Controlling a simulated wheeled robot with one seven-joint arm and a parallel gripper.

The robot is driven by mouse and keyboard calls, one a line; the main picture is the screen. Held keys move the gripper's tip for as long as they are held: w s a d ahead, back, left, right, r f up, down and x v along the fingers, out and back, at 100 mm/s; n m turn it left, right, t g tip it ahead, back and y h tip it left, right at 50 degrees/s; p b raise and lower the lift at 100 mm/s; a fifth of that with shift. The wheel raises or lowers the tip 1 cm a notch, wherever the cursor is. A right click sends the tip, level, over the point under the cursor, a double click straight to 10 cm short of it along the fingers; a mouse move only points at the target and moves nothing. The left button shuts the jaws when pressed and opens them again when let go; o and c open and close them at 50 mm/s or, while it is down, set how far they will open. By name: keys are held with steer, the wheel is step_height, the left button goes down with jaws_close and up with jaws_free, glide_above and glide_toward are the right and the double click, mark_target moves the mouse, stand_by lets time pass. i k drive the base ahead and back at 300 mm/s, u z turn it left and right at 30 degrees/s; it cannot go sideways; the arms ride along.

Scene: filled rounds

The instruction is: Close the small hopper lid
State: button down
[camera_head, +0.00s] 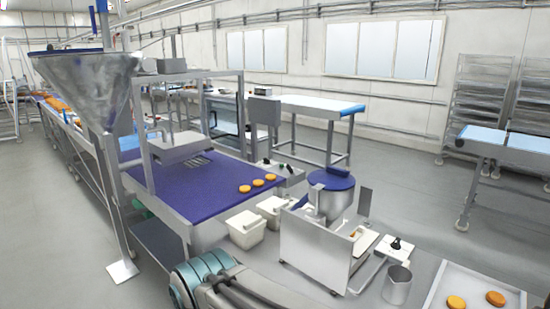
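The small hopper (328,203) is a grey metal cylinder standing on a boxy metal machine right of the belt. Its round blue lid (331,177) lies over the top, roughly flat. I cannot tell whether it is fully seated or slightly raised. My arm shows at the bottom edge, in front of and left of the machine. My gripper is not in view.
A metal cup (397,285) and a tray (455,283) with two rounds are at front right. A large funnel (88,85) stands left. Open floor lies behind the machine.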

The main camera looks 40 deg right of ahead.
mark_target(331, 179)
steer(key=i, duration=0.65)
steer(key=z, duration=0.95)
steer(key=i, duration=0.55)
steer(key=z, duration=0.65)
